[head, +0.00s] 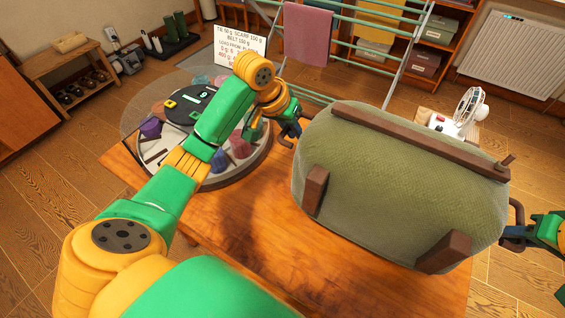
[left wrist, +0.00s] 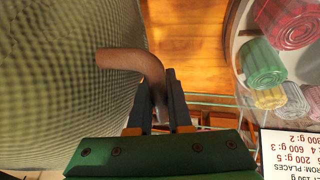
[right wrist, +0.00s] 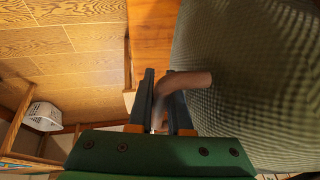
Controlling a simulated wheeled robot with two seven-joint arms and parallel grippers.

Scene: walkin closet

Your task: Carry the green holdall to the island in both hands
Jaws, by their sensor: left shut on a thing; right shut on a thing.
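The green holdall (head: 400,170) is a large ribbed bag with brown straps, held tilted above the wooden table (head: 240,240), covering its right part. My left gripper (head: 292,128) is at the bag's left end. In the left wrist view it (left wrist: 158,105) is shut on a brown curved handle (left wrist: 135,62) of the holdall (left wrist: 60,80). My right gripper (head: 512,235) is at the bag's right end, at the picture's edge. In the right wrist view it (right wrist: 160,105) is shut on the other brown handle (right wrist: 188,80) beside the holdall (right wrist: 260,80). I cannot tell whether the bag touches the table.
A round tray (head: 225,175) with rolled coloured items and a scale-like dial (head: 195,103) stands at the table's left. A sign (head: 240,45), a drying rack (head: 345,20) with a pink towel (head: 308,35), and a white fan (head: 468,108) are behind. The table's front middle is clear.

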